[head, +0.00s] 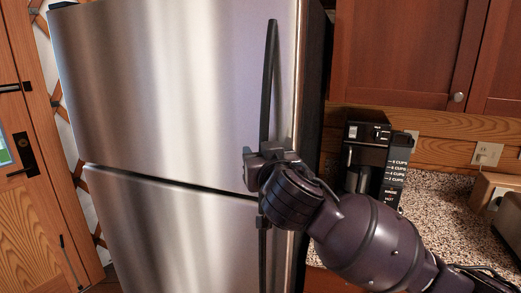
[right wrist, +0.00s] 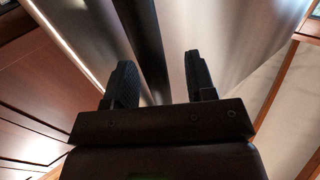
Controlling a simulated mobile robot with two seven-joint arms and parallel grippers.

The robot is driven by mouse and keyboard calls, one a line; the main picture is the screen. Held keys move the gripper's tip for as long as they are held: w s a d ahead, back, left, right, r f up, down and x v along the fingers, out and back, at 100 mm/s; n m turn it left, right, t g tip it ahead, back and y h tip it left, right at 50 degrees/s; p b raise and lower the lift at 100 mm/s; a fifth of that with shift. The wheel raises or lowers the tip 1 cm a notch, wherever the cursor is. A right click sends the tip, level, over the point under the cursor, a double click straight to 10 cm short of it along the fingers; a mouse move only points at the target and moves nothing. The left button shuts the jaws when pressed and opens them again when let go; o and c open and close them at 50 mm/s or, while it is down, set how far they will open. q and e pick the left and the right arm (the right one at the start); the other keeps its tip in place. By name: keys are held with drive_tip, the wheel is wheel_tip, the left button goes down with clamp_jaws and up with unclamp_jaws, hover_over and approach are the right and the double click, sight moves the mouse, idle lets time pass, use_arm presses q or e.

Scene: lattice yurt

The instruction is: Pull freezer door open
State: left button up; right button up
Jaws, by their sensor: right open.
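A stainless steel fridge has an upper door (head: 165,90) and a lower door (head: 185,235), both shut, with a dark slanted gap between them. I cannot tell which one is the freezer door. A long black upper handle (head: 269,80) runs down the right side of the upper door; a lower handle (head: 263,262) is on the lower door. My right gripper (head: 260,165) is at the bottom end of the upper handle. In the right wrist view the open fingers (right wrist: 160,72) stand on either side of a dark handle bar (right wrist: 143,35), with visible room around it. My left gripper is out of view.
A black coffee maker (head: 368,160) stands on the speckled counter (head: 440,200) right of the fridge, close behind my right arm. Wooden cabinets (head: 400,50) hang above. A wooden door (head: 30,190) is at the far left.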

drive_tip(key=shift+w+a, duration=0.15)
drive_tip(key=shift+w, duration=0.4)
drive_tip(key=shift+c, duration=0.5)
clamp_jaws()
